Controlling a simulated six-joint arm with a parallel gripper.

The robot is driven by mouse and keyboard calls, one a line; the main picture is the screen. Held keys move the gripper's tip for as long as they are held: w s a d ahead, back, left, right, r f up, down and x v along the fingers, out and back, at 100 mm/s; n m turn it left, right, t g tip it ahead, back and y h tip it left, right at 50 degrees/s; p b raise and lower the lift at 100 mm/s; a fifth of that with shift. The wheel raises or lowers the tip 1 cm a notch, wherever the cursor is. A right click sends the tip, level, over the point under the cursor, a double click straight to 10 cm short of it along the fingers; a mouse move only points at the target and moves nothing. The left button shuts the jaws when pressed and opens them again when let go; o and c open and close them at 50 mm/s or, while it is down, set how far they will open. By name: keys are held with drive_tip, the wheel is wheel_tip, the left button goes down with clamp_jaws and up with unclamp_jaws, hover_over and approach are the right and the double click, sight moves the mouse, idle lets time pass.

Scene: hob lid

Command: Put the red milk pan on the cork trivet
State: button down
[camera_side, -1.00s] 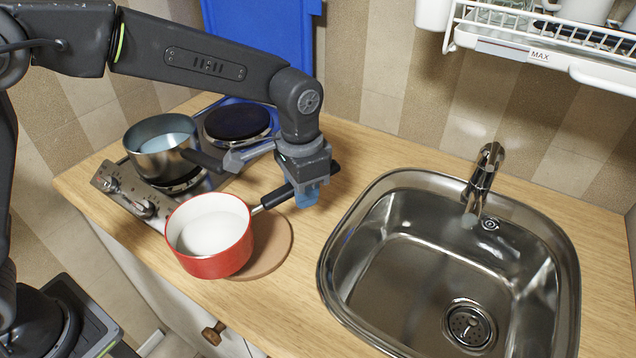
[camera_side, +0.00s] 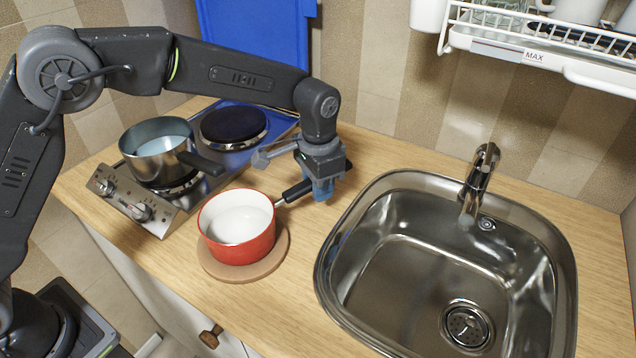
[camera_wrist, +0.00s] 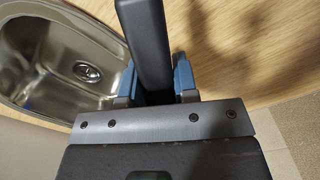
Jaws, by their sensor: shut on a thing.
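The red milk pan (camera_side: 243,247) holds something white and is upright over the round cork trivet (camera_side: 212,268), whose rim shows around its base. I cannot tell for sure whether the pan's base touches the trivet. My gripper (camera_side: 323,190) is shut on the pan's black handle, to the right of the pan. In the wrist view the handle (camera_wrist: 145,45) runs between the blue fingertips of my gripper (camera_wrist: 157,88). The pan's body is outside the wrist view.
A steel pan (camera_side: 160,158) with bluish liquid stands on the front hob plate, its dark handle pointing right. The rear plate (camera_side: 233,126) is bare, with the blue lid (camera_side: 258,35) raised behind it. The sink (camera_side: 350,240) lies right of my gripper.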

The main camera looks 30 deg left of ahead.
drive_tip(key=shift+f, duration=0.1)
drive_tip(key=c, duration=0.9)
unclamp_jaws()
wheel_tip(320, 180, up, 12)
drive_tip(key=shift+r, duration=0.2)
